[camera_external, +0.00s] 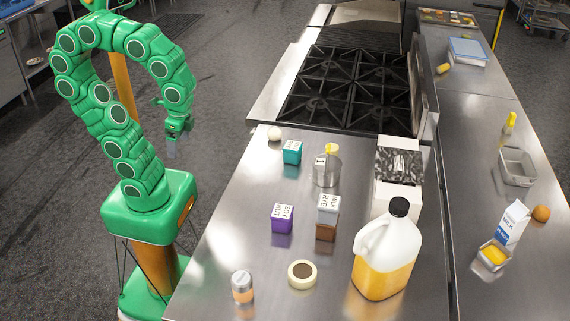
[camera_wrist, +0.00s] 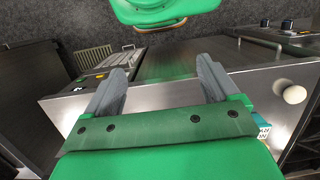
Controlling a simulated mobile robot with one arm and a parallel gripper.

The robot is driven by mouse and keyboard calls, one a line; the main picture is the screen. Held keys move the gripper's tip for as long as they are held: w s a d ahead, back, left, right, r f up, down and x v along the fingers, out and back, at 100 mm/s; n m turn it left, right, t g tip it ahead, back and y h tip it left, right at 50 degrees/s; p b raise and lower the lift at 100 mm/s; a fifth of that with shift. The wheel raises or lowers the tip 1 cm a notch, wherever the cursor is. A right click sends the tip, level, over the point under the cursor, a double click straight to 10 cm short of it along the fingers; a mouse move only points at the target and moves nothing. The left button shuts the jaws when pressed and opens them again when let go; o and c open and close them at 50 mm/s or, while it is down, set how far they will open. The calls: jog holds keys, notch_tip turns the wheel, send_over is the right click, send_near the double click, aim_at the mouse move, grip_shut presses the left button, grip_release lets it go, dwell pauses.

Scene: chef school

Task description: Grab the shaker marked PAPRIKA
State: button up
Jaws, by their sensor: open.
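No label reading PAPRIKA is legible in either view. A small shaker with orange contents and a greyish top (camera_external: 242,287) stands upright at the near left corner of the steel counter (camera_external: 225,235); its marking cannot be read. My gripper (camera_external: 172,148) hangs beyond the counter's left edge, well apart from this shaker. In the wrist view my gripper (camera_wrist: 158,82) has its two grey fingers spread wide with nothing between them. The orange shaker does not show in the wrist view.
A teal cube (camera_external: 292,152), a purple cube (camera_external: 282,218), a brown-and-grey block (camera_external: 327,222), a metal canister (camera_external: 327,170), a cream round roll (camera_external: 302,274) and a large jug (camera_external: 386,262) share the counter. A white egg (camera_external: 274,133) lies near the stove (camera_external: 345,88).

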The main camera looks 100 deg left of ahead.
jog(key=w+m+t+y, duration=0.2)
jog(key=w+m+y, duration=0.3)
jog(key=w+m, duration=0.6)
jog(key=w+d+r+m+t+y, duration=0.1)
jog(key=w+d+m+t+y, duration=0.2)
jog(key=w+d+m+t, duration=0.55)
jog(key=w+d+m+t+h, duration=0.2)
jog(key=d+m, duration=0.4)
jog(key=d, duration=0.8)
jog(key=w+d+m+t+h, duration=0.25)
jog(key=d+m, duration=0.45)
jog(key=d, duration=0.8)
send_near(241, 283)
notch_tip(241, 283, down, 3)
jog(key=w+a, duration=0.1)
jog(key=a, duration=0.1)
jog(key=shift+w+d+f+y, duration=0.15)
jog(key=shift+w+f+y, duration=0.15)
jog(key=shift+f+y, duration=0.05)
jog(key=shift+x, duration=3.75)
jog(key=shift+r, duration=0.1)
